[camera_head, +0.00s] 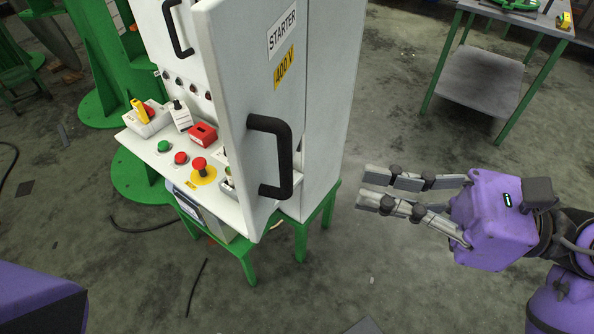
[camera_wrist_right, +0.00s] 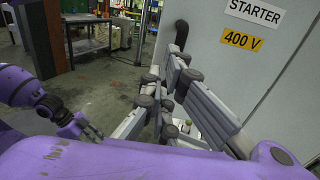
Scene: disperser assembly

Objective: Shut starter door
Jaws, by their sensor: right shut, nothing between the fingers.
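The starter door (camera_head: 240,95) is a light grey panel with a STARTER label, a yellow 400 V label and a black handle (camera_head: 275,158). In the head view it stands swung open from the cabinet (camera_head: 325,110), over the control desk's right side. My right gripper (camera_head: 364,188) is right of the door and apart from it, fingers pointing left, shut and empty. In the right wrist view, the door (camera_wrist_right: 285,75) fills the right, beyond the fingers (camera_wrist_right: 180,78). My left gripper (camera_wrist_right: 95,134) shows small at the left there; its opening is unclear.
The control desk (camera_head: 150,150) carries buttons, a red emergency stop (camera_head: 199,164) and small boxes. Its green legs (camera_head: 300,243) stand below. A green-framed table (camera_head: 515,22) is at the upper right. Clear floor lies between the cabinet and my right gripper.

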